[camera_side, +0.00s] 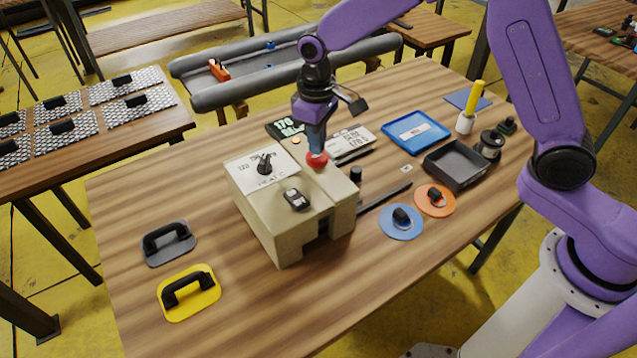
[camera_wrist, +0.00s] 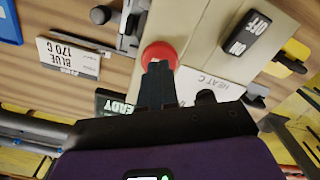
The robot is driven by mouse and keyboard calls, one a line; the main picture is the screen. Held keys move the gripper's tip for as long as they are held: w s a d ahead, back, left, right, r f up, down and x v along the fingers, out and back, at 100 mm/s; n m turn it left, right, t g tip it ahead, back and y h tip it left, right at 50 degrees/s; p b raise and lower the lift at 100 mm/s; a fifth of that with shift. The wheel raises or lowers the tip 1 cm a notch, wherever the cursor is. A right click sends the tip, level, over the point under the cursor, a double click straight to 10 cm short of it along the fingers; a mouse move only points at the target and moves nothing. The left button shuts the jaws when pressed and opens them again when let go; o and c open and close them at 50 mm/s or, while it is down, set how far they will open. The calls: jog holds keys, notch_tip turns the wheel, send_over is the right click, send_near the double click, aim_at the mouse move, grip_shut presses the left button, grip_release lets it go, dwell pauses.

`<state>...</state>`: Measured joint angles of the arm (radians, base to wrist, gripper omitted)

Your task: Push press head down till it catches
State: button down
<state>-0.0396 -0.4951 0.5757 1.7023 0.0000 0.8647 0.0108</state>
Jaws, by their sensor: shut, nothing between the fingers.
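The beige press (camera_side: 285,225) stands in the middle of the table; its beige top also fills much of the wrist view (camera_wrist: 205,25). A red round knob (camera_side: 317,159) sits on its top at the back right, and shows in the wrist view (camera_wrist: 158,52). My gripper (camera_side: 317,148) points down with its fingers together and empty. The fingertips are at the knob and seem to touch it; they cover part of it in the wrist view. How far down the press head stands, and its catch, I cannot tell.
On the press are a heat dial (camera_side: 264,165) and an ON/OFF switch (camera_side: 296,199). A black lever (camera_side: 385,197) lies at its right. Blue (camera_side: 401,222) and orange (camera_side: 434,200) discs, a dark tray (camera_side: 457,164) and a blue tray (camera_side: 415,131) lie right. Yellow (camera_side: 188,292) and grey (camera_side: 168,243) handled plates lie left.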

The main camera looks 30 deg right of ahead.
jog(key=shift+r, duration=2.55)
jog(key=shift+s+r, duration=0.1)
jog(key=shift+s, duration=0.2)
jog(key=s+d+n, duration=0.2)
jog(key=s+d, duration=0.3)
jog(key=s, duration=0.5)
jog(key=s+d+r+n, duration=0.1)
jog(key=s+d, duration=0.4)
jog(key=s, duration=0.5)
jog(key=s+d+r+n, duration=0.1)
jog(key=s+d+n, duration=0.2)
jog(key=s, duration=0.8)
jog(key=d, duration=0.2)
jog(key=shift+d+n, duration=0.3)
jog(key=shift+d, duration=0.05)
jog(key=shift+r, duration=0.1)
